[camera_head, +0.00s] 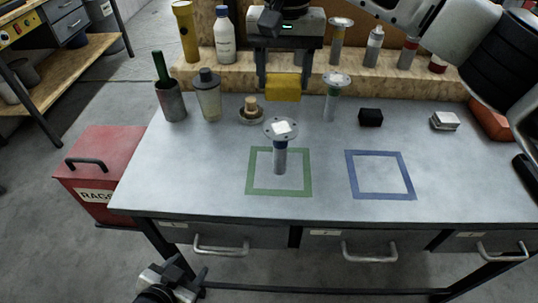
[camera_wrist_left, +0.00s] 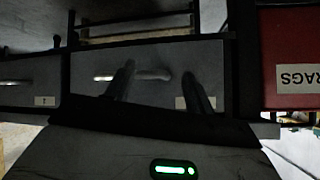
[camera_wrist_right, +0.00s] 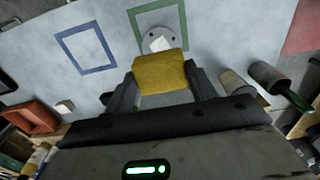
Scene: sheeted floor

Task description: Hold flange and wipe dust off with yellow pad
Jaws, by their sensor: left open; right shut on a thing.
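A flange (camera_head: 281,130) with a round grey top, a whitish patch on it and a blue band on its stem stands upright inside the green square outline (camera_head: 308,180). My right gripper (camera_head: 283,78) is shut on the yellow pad (camera_head: 283,90) and holds it above and behind the flange, apart from it. In the right wrist view the pad (camera_wrist_right: 160,73) sits between the fingers and covers part of the flange (camera_wrist_right: 157,40). My left gripper (camera_head: 192,272) is open and empty, low in front of the table; its wrist view shows the drawer front between its fingers (camera_wrist_left: 158,85).
A second flange (camera_head: 336,80) with a green band stands behind. A blue square outline (camera_head: 380,153) on the table is empty. A cup (camera_head: 171,103), a shaker (camera_head: 208,100), a brush in a dish (camera_head: 250,112) and a black block (camera_head: 371,117) stand around. A red rag bin (camera_head: 100,170) is left.

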